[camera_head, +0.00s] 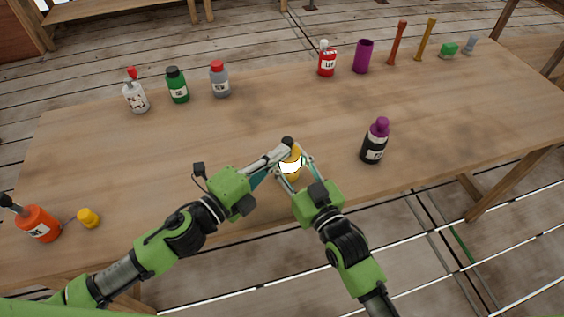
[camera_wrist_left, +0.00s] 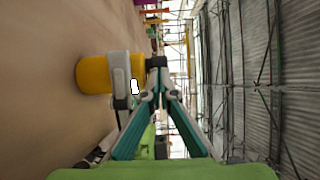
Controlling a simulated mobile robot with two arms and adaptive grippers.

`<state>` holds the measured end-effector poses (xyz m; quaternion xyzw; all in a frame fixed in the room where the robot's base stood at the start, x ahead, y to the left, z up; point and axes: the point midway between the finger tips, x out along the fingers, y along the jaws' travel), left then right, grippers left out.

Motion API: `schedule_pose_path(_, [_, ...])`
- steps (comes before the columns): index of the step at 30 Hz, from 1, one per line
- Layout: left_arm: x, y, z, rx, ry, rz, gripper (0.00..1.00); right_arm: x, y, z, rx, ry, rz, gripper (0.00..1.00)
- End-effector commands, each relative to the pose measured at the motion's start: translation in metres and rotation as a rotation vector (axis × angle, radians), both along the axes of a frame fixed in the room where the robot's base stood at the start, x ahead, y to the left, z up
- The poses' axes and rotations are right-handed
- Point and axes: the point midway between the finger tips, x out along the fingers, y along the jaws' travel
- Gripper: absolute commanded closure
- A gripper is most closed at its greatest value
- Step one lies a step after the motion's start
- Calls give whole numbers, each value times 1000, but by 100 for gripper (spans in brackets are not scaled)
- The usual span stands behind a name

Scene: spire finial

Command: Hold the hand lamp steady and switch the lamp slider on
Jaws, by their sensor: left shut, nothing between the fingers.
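The yellow hand lamp (camera_head: 295,152) stands near the front middle of the table, with a bright white glowing patch on its side. In the left wrist view the lamp (camera_wrist_left: 94,74) is a yellow cylinder lying sideways in the picture, with a small white bright spot beside it. My right gripper (camera_head: 294,170) has its fingers around the lamp and looks shut on it. My left gripper (camera_head: 284,150) is shut and empty, its tips at the lamp's upper end. In the left wrist view its tips (camera_wrist_left: 157,64) are together beside the lamp. The slider itself is hidden or too small to tell.
A dark bottle with a purple cap (camera_head: 375,141) stands to the right of the lamp. An orange bottle (camera_head: 38,224) and a small yellow piece (camera_head: 88,218) are at the left front. Several bottles and tall pieces line the back. The wooden table (camera_head: 220,135) is clear around the middle.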

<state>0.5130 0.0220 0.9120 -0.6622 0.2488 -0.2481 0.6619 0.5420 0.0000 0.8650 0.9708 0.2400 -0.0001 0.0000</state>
Motion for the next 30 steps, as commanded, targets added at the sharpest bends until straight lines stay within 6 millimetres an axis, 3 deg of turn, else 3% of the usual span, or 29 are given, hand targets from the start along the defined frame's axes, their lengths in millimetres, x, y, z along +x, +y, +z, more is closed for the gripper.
schedule_pose_path(8, [-4, -1, 0, 0, 1, -1, 100, 0, 0, 0, 0, 0, 0, 86])
schedule_pose_path(16, [-44, -3, -1, -4, 6, -1, 100, 0, 0, 0, 0, 1, 0, 86])
schedule_pose_path(30, [-93, 43, -2, -2, 6, 1, 100, 0, 0, 0, 0, 1, 0, 86])
